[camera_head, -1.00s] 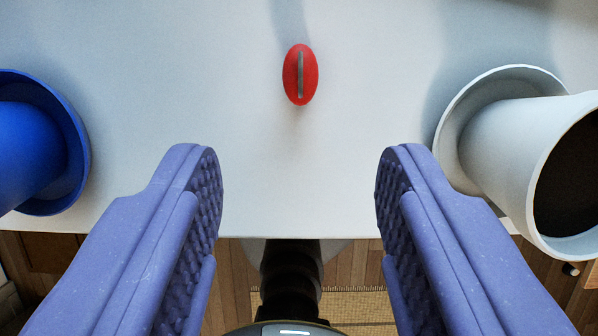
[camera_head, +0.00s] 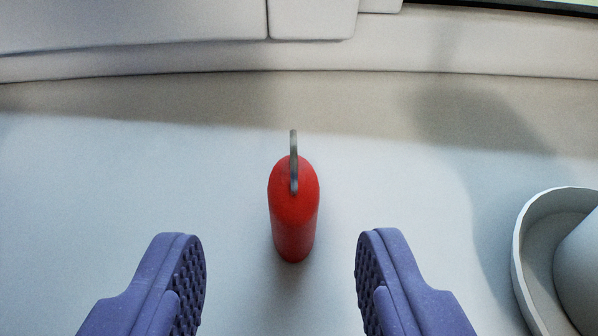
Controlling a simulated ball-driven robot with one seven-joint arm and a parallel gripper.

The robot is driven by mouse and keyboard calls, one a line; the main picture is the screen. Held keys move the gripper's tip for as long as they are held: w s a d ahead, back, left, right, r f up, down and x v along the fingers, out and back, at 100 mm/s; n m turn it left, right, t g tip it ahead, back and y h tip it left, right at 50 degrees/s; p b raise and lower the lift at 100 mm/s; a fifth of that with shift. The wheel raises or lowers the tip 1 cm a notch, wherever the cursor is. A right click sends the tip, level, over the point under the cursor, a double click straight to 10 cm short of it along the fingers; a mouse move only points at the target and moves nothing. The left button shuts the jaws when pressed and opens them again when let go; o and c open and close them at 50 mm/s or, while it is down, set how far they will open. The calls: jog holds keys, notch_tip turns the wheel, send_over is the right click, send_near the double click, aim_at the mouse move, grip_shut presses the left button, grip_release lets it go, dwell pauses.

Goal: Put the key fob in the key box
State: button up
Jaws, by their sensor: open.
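The key fob (camera_head: 293,222) is a red, rounded upright piece with a thin grey ring standing on its top. It stands on the white shelf surface (camera_head: 120,190), in the middle of the view. My gripper (camera_head: 280,270) is open and empty. Its two blue-purple fingers are spread wide to the left and right of the fob, at the near side of it. Neither finger touches the fob. No key box can be made out in this view.
A white round-rimmed vessel (camera_head: 530,245) stands at the right edge, partly cut off, to the right of my right finger. A pale panelled body (camera_head: 140,30) runs along the back. The surface left of the fob is clear.

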aim_at(293, 226)
jog(key=x, duration=0.2)
jog(key=b+x, duration=0.1)
jog(key=x, duration=0.1)
jog(key=shift+d+f, duration=0.2)
jog(key=shift+d, duration=0.05)
jog(key=shift+s, duration=0.1)
jog(key=shift+r, duration=0.1)
jog(key=shift+c, duration=0.2)
grip_shut()
